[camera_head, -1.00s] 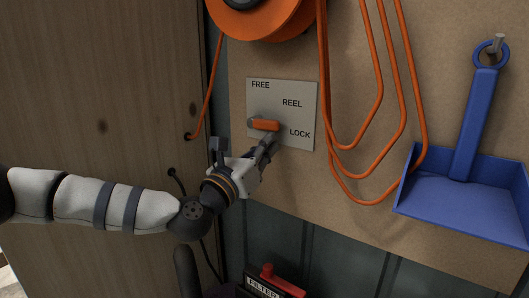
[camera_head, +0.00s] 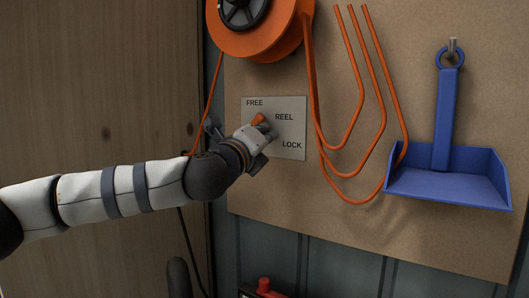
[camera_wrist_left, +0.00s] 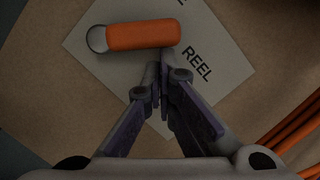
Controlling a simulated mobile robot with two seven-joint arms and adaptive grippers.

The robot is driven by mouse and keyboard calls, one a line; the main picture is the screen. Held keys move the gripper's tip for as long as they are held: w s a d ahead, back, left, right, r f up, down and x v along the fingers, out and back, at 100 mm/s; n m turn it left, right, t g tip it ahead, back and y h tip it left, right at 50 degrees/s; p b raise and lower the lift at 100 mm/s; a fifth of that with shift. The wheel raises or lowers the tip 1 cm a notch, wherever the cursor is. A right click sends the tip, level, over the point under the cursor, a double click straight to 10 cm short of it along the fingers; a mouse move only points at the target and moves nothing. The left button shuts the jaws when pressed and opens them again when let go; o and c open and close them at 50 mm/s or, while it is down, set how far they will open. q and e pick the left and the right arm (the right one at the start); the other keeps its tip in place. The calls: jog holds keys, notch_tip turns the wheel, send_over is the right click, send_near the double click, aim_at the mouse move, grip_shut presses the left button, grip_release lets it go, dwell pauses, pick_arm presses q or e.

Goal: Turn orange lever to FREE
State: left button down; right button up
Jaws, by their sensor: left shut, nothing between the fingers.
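The grey plate (camera_head: 293,104) on the board carries the labels FREE, REEL and LOCK. The orange lever (camera_head: 259,118) points up and right, between FREE and REEL. My left gripper (camera_head: 265,131) is in front of the plate and hides the lever's lower part. In the left wrist view the lever (camera_wrist_left: 143,35) lies across the top, its grey hub at the left. The left gripper's fingertips (camera_wrist_left: 161,72) are together and empty, just below the lever's edge near its free end. Whether they touch it I cannot tell. My right gripper is not in view.
An orange reel (camera_head: 283,40) sits just above the plate, with orange cable loops (camera_head: 351,147) hanging to the right. A blue dustpan (camera_head: 447,185) hangs farther right. A wooden panel (camera_head: 100,90) is at the left. A red part (camera_head: 264,284) shows at the bottom edge.

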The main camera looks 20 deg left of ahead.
aim_at(259, 118)
pick_arm(q)
jog(key=shift+r, duration=0.15)
jog(key=r+n, duration=0.1)
jog(key=a+n+y+b, duration=0.1)
jog(key=n, duration=0.1)
jog(key=shift+w+r+n+g, duration=0.1)
jog(key=shift+r+n+g, duration=0.2)
jog(key=shift+r, duration=0.05)
jog(key=shift+a+r+b, duration=0.35)
jog(key=shift+r+b, duration=0.2)
jog(key=shift+b, duration=0.05)
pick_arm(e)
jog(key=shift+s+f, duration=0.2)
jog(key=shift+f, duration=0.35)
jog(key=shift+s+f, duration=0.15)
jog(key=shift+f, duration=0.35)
pick_arm(q)
jog(key=shift+a+r, duration=0.1)
